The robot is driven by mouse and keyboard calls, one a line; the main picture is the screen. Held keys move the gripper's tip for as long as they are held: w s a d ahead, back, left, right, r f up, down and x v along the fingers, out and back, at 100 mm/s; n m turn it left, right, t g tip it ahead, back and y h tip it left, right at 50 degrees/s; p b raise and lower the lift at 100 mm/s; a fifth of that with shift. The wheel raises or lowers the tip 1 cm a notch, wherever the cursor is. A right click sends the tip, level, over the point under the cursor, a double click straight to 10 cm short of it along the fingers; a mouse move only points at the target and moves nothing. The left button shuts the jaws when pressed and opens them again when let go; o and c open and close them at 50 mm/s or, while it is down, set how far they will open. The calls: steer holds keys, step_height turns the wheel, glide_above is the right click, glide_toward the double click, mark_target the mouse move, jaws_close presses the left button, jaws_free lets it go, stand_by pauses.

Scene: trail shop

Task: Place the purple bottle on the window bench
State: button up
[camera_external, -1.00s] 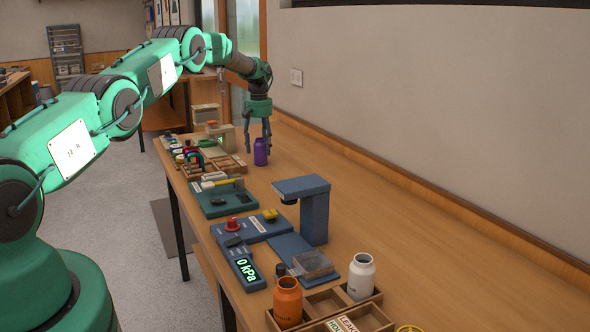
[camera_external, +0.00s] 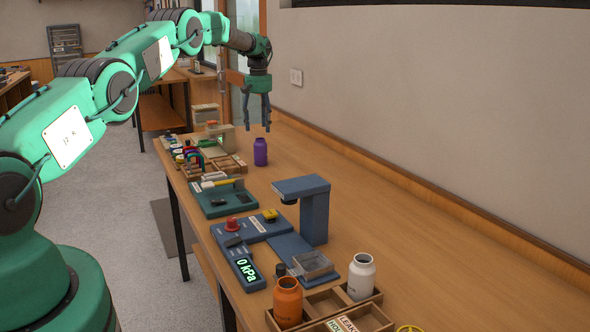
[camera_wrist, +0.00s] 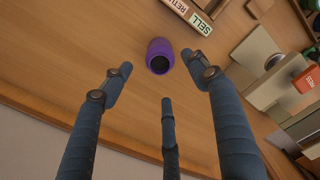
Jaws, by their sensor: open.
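The purple bottle (camera_external: 260,152) stands upright on the long wooden bench (camera_external: 400,215), beside the sorting tray. In the wrist view the bottle (camera_wrist: 160,56) shows from above, with its dark round top, just beyond the fingertips. My gripper (camera_external: 256,128) is open and empty, above the bottle and apart from it. Its three spread fingers (camera_wrist: 165,85) show in the wrist view with nothing between them. I cannot tell which surface is the window bench; a window or glazed door shows behind the arm.
A wooden tray (camera_external: 240,169) with SELL labels stands close to the bottle. A green tool mat (camera_external: 217,204), a blue press stand (camera_external: 314,215), an orange bottle (camera_external: 288,302) and a white bottle (camera_external: 361,277) stand nearer. The bench's right side along the wall is clear.

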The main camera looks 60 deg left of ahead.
steer(key=shift+r, duration=1.6)
